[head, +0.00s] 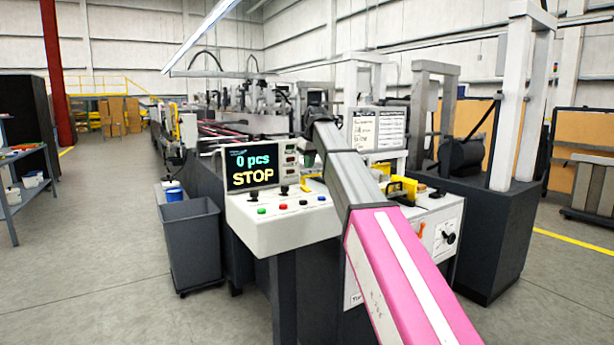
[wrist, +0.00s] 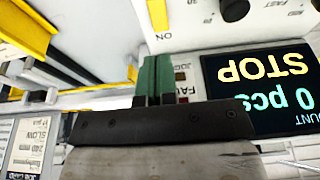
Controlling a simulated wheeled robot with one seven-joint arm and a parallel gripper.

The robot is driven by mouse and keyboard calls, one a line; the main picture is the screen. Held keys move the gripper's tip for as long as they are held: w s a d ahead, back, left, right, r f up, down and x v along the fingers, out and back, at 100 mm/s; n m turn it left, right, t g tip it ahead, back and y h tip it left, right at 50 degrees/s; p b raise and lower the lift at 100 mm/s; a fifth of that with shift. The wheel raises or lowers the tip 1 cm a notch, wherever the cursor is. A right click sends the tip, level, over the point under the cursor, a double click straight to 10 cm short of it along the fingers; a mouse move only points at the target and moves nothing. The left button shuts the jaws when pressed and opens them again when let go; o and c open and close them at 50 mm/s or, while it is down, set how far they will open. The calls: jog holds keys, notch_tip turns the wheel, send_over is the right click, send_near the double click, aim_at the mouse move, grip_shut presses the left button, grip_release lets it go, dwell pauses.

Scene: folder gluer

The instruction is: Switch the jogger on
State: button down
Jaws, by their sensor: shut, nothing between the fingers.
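My gripper (wrist: 155,62) shows in the wrist view with its two green fingers together and nothing between them. The fingertips are over the white console top, beside the small lamp panel (wrist: 183,82), whose partly covered labels seem to read "JOG" and "FAU". A black knob (wrist: 233,9) is just beyond and right of the fingertips. In the head view the console (head: 285,228) carries black knobs, coloured buttons and the lamp panel (head: 291,155). My arm hides part of the machine there, and the fingertips are not clear. I cannot tell which control is the jogger switch.
The screen (head: 251,167) reads "0 pcs" and "STOP"; it appears upside down in the wrist view (wrist: 262,90). A grey bin (head: 191,243) stands left of the console.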

aim_at(304, 187)
jog(key=shift+s+v, duration=0.1)
jog(key=shift+v, duration=1.3)
jog(key=shift+s+v, duration=0.15)
jog(key=shift+v, duration=1.25)
jog(key=shift+d+f, duration=0.1)
jog(key=shift+w+a+r+t+y, duration=0.2)
jog(key=shift+w+a+t+y, duration=0.15)
jog(key=shift+w, duration=0.2)
jog(key=x, duration=1.4)
jog(key=shift+s+d+f, duration=0.1)
jog(key=shift+s+d, duration=0.05)
jog(key=shift+d, duration=0.15)
